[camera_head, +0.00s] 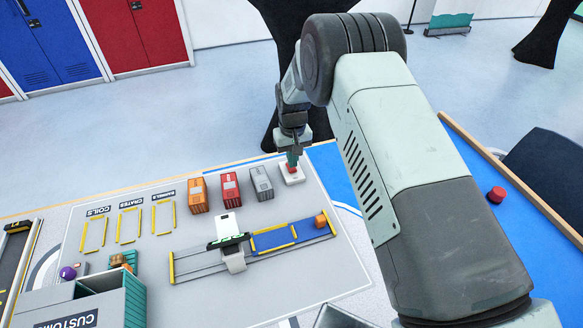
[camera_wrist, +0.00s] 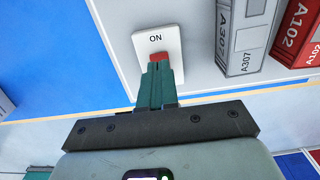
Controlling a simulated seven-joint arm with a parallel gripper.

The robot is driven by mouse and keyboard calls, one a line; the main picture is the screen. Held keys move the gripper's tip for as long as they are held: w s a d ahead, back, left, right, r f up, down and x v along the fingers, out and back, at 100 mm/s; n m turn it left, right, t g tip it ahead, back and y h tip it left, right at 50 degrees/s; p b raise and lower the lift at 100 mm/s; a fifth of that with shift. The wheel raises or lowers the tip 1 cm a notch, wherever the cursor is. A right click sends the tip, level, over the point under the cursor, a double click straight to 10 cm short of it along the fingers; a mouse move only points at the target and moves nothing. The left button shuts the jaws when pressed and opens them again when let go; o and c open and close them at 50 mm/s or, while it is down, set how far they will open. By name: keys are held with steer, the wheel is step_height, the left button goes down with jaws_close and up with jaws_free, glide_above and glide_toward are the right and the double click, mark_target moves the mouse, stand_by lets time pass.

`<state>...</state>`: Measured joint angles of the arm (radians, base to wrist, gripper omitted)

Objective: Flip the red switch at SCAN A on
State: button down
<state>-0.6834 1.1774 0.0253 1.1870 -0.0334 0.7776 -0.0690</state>
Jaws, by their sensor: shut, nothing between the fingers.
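The red switch (camera_wrist: 159,56) sits on a white plate (camera_wrist: 171,40) marked ON in the wrist view. The ON mark is on the side of the plate away from my gripper. My gripper (camera_wrist: 156,68) is shut and empty, with its green fingertips right at the red switch and covering part of it. I cannot tell whether they touch. In the head view the white switch plate (camera_head: 294,175) lies at the back of the grey board, with my gripper (camera_head: 294,165) pointing down over it. The SCAN A label is not readable, and the switch's tilt is unclear.
Grey container A307 (camera_wrist: 245,35) and red container A102 (camera_wrist: 299,35) stand right of the switch in the wrist view. An orange container (camera_head: 198,195) stands further left in the head view. A white gantry crane (camera_head: 229,228) straddles rails in front. Blue table surface beside the plate is clear.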

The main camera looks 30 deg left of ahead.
steer(key=shift+f, duration=0.95)
stand_by(0.6)
steer(key=shift+r, duration=3.5)
